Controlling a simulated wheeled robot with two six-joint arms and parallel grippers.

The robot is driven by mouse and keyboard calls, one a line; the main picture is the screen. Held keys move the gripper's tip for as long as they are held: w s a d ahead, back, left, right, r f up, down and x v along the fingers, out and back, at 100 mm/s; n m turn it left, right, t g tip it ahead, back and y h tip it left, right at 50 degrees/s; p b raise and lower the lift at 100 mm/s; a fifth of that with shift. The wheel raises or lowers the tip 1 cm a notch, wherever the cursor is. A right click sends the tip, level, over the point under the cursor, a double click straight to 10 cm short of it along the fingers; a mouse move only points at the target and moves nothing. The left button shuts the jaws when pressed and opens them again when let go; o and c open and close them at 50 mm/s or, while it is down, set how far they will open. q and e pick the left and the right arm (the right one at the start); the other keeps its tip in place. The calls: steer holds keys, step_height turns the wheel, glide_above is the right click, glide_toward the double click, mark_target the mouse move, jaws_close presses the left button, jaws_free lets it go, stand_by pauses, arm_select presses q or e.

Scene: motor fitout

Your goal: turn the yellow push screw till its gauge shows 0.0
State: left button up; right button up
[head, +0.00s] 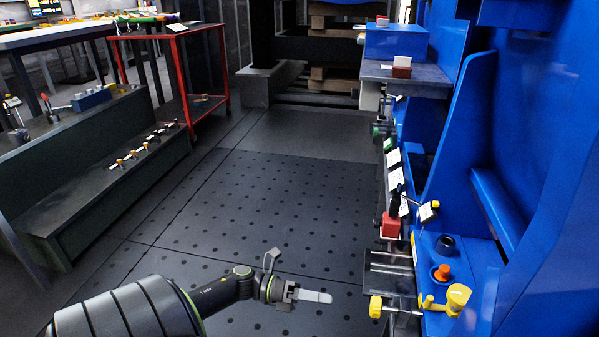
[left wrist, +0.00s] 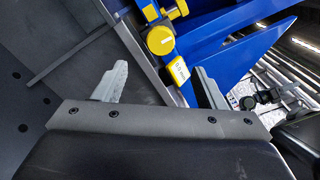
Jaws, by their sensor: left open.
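A yellow push screw shows its round yellow knob (head: 376,307) at the front edge of the blue machine, at the lower right of the head view. A yellow fitting with a pale top (head: 458,298) stands on the blue ledge to its right. My left gripper (head: 328,297) is left of the knob and apart from it, open and empty. In the left wrist view, a yellow knob (left wrist: 160,40) and a small yellow-framed white gauge (left wrist: 178,72) lie beyond the two spread fingers (left wrist: 164,78). The gauge's reading is too small to make out. My right gripper is not in view.
An orange knob (head: 441,272), a dark ring (head: 445,244), a red block (head: 390,226) and a yellow-framed plate (head: 428,211) sit close by along the machine. A green bench (head: 90,190) stands left. The dotted dark floor (head: 270,210) between is clear.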

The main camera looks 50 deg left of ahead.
arm_select(q)
steer(key=v, duration=0.5)
steer(key=shift+d+p, duration=0.15)
steer(key=shift+p, duration=0.15)
stand_by(1.6)
